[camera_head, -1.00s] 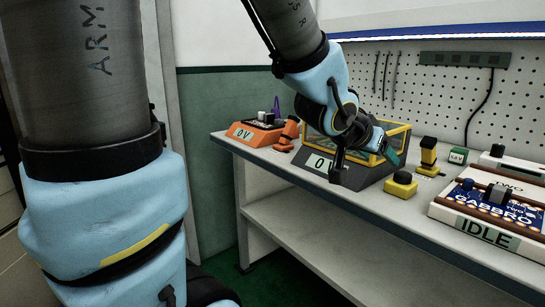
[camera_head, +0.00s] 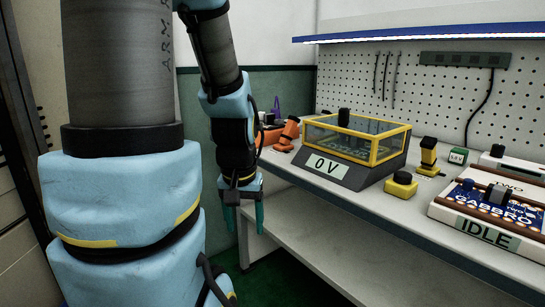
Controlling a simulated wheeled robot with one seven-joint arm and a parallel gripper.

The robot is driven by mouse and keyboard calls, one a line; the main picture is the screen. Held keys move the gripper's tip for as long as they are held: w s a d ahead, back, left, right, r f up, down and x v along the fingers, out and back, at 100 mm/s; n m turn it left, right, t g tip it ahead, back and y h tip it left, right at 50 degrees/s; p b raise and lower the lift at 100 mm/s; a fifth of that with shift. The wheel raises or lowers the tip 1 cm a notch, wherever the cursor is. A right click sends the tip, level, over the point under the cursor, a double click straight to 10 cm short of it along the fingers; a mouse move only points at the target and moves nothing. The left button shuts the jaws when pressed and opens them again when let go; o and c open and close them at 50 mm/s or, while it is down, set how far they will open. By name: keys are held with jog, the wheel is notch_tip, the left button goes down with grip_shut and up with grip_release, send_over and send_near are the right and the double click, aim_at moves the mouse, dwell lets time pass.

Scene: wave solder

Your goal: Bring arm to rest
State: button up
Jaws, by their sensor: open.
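My gripper (camera_head: 244,217) hangs from my arm left of the workbench, in front of its left end. Its two dark teal fingers point down and stand apart, with nothing between them. The rest of my arm fills the left of the view, with a grey link and light blue joints. My wrist partly hides the orange unit on the bench's left end.
The workbench (camera_head: 365,215) holds a yellow-framed box (camera_head: 357,140) reading "0 V", an orange tool (camera_head: 287,134), a yellow block with a black knob (camera_head: 401,184), a yellow-and-black stand (camera_head: 428,157) and a panel reading "IDLE" (camera_head: 487,232). A pegboard (camera_head: 430,95) stands behind. Green floor shows below.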

notch_tip(320, 180, up, 17)
jog(key=p, duration=1.7)
jog(key=shift+s+a, duration=0.3)
jog(key=shift+d, duration=0.1)
